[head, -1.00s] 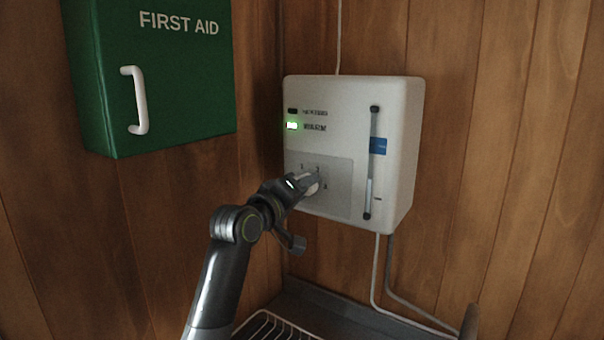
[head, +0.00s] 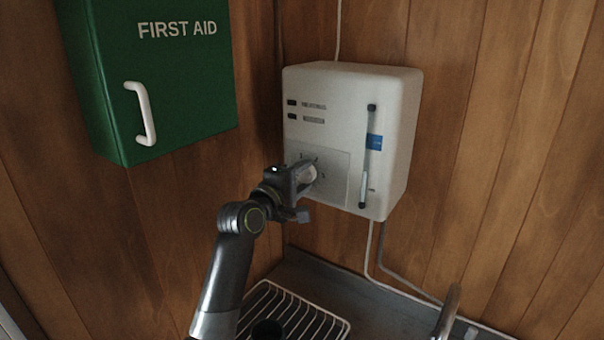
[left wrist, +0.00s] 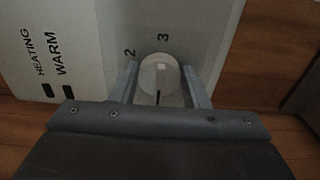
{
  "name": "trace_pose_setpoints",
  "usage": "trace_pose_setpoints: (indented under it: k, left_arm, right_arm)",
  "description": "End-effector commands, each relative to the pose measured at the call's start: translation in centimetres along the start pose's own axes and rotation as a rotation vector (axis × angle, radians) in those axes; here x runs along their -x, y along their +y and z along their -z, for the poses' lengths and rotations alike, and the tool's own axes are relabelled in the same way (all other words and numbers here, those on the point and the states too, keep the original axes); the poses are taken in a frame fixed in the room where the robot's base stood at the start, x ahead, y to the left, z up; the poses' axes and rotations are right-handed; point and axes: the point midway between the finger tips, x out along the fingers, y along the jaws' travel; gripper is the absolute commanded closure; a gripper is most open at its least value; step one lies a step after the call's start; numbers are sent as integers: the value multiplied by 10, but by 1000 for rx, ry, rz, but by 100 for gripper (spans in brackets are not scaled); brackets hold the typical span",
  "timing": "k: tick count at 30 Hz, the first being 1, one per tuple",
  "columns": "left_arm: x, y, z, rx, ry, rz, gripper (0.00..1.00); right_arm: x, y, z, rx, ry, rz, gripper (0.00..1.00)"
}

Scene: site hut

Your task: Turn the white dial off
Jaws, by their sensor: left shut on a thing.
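The white dial (head: 311,174) sits low on the front of a white wall heater box (head: 335,90), by the printed numbers 1, 2 and 3. My left gripper (head: 304,179) is shut on the dial and hides part of it. In the left wrist view the round dial (left wrist: 160,72) lies between the two fingers (left wrist: 163,88). Its black mark points down in that picture, away from the 3 and toward the panel's left side. Any print there is hidden by my gripper. Both indicator lamps (head: 292,109) on the box are dark. My right gripper is not in view.
A green first aid cabinet (head: 180,80) with a white handle hangs at the left. Below are a wire rack (head: 325,318) with a dark round thing in it, a grey counter (head: 370,310) and a grey upright post (head: 448,312). Pipes run below the box.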

Motion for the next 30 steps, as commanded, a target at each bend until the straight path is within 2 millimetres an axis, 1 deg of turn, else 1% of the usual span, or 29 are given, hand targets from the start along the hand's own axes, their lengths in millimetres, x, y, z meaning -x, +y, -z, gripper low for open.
trace_pose_setpoints:
  k: [13, 14, 18, 19, 27, 30]
  left_arm:
    - [0, -1, 0, 14, -1, 1, 81]
    - [0, -1, 0, 14, -1, 1, 57]
    - [0, -1, 0, 13, -1, 1, 39]
    - [0, -1, 0, 12, 0, 1, 37]
    - [0, 0, 0, 11, 0, 0, 37]
    - [3, -1, 0, 10, 0, 0, 37]
  right_arm:
    - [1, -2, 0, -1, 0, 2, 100]
    - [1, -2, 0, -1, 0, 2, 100]
    - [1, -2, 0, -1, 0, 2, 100]
    - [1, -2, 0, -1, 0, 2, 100]
    - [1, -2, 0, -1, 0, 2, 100]
    - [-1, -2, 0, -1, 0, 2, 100]
